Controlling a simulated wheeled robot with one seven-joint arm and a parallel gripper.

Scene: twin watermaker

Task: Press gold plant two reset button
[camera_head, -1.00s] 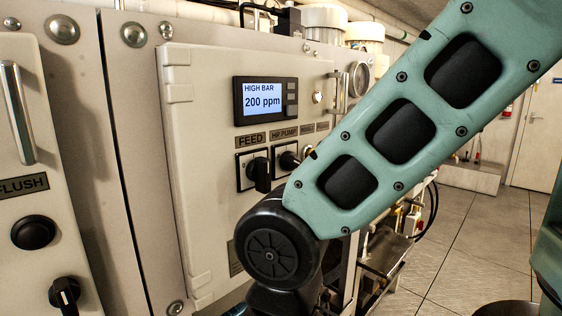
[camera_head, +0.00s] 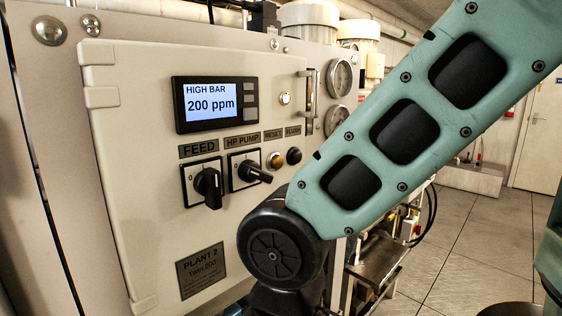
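The plant two panel (camera_head: 125,150) is a cream cabinet door with a plate (camera_head: 202,270) reading PLANT 2. The gold reset button (camera_head: 275,160) sits under the RESET label, right of the HP PUMP switch. A dark button (camera_head: 294,156) under the FLUSH label is just right of it. The display (camera_head: 215,104) reads HIGH BAR, 200 ppm. My teal arm crosses the right side in front of the cabinet. My gripper is out of view, so its state and distance from the button do not show.
The black FEED knob (camera_head: 208,187) and HP PUMP knob (camera_head: 254,173) stick out left of the reset button. A metal handle (camera_head: 311,93) and round gauges (camera_head: 341,78) stand at the panel's right. Open tiled floor (camera_head: 470,245) lies to the right.

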